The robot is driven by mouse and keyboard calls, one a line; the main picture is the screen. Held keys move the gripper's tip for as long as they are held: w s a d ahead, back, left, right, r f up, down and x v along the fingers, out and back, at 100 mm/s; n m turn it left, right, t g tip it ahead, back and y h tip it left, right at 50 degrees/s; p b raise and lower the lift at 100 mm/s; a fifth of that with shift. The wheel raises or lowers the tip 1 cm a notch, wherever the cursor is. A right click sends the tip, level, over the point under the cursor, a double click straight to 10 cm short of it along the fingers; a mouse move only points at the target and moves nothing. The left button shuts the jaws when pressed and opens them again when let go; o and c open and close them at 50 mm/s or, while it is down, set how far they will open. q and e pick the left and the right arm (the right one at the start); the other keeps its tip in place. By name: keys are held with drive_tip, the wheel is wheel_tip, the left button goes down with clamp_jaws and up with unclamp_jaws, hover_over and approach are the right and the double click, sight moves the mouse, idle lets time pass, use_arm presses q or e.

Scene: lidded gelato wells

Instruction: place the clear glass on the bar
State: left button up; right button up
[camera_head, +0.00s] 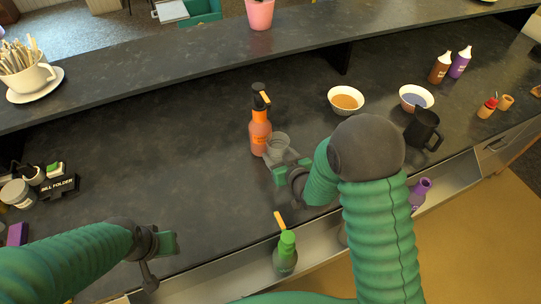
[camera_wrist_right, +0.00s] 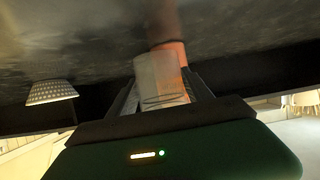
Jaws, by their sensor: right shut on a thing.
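The clear glass (camera_head: 278,143) is in my right gripper (camera_head: 281,157), just in front of and to the right of an orange pump bottle (camera_head: 260,128) in the head view. In the right wrist view the glass (camera_wrist_right: 160,78) stands between the two fingers, with the orange bottle (camera_wrist_right: 172,50) behind it. Whether the glass touches the counter is hard to tell. My left gripper (camera_head: 158,262) is empty, low at the left near the counter's front edge; its finger gap is not clear. The bar (camera_head: 150,72) is the raised dark ledge running along the back.
Two bowls (camera_head: 346,100) and a black mug (camera_head: 423,128) stand to the right. A green bottle (camera_head: 286,252) stands in the front rail. A cup of sticks (camera_head: 26,76) and a pink pot (camera_head: 260,13) are on the bar, with free room between them.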

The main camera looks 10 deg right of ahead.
sight(268, 152)
drive_tip(key=shift+w+a+r, duration=0.1)
drive_tip(key=shift+w+a, duration=0.9)
drive_tip(key=shift+a, duration=0.15)
drive_tip(key=shift+a+f, duration=0.2)
wheel_tip(268, 152, down, 3)
drive_tip(key=shift+d+r+p, duration=0.1)
drive_tip(key=shift+r+p, duration=0.05)
drive_tip(key=shift+p, duration=0.4)
drive_tip(key=shift+w+d+f, duration=0.2)
drive_tip(key=shift+d+f, duration=0.05)
drive_tip(key=shift+f, duration=0.1)
drive_tip(key=o, duration=1.6)
drive_tip(key=shift+c, duration=0.2)
drive_tip(key=shift+o, duration=0.8)
drive_tip(key=shift+s, duration=0.1)
drive_tip(key=shift+a, duration=0.2)
